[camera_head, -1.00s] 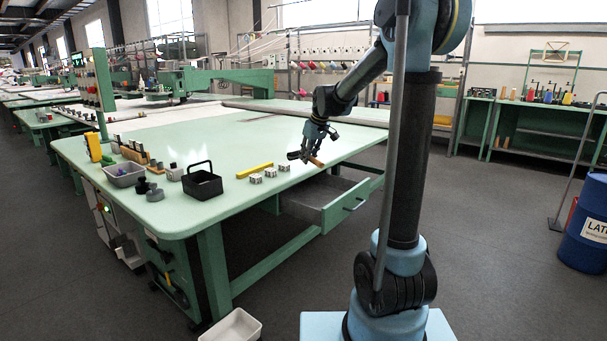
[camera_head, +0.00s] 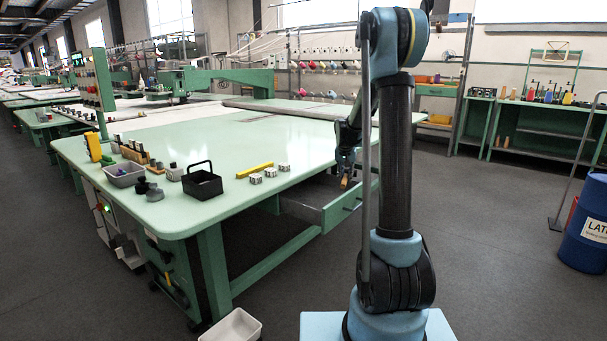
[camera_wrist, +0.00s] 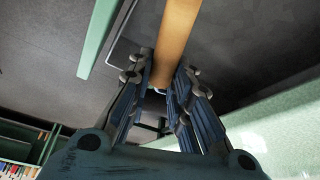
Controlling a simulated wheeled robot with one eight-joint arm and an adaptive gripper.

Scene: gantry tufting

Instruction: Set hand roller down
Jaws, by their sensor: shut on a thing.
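My gripper (camera_wrist: 160,88) is shut on the hand roller (camera_wrist: 177,40), whose orange-brown wooden handle runs up between the fingers in the wrist view. In the head view my gripper (camera_head: 346,175) hangs low at the right end of the green table (camera_head: 215,150), with a small bit of the wooden handle (camera_head: 345,183) showing. It is in front of or above the open drawer (camera_head: 312,212); I cannot tell its exact height over it. The roller's other end is hidden or out of the picture.
The table's middle is clear. A blue barrel (camera_head: 585,225) stands at the far right.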

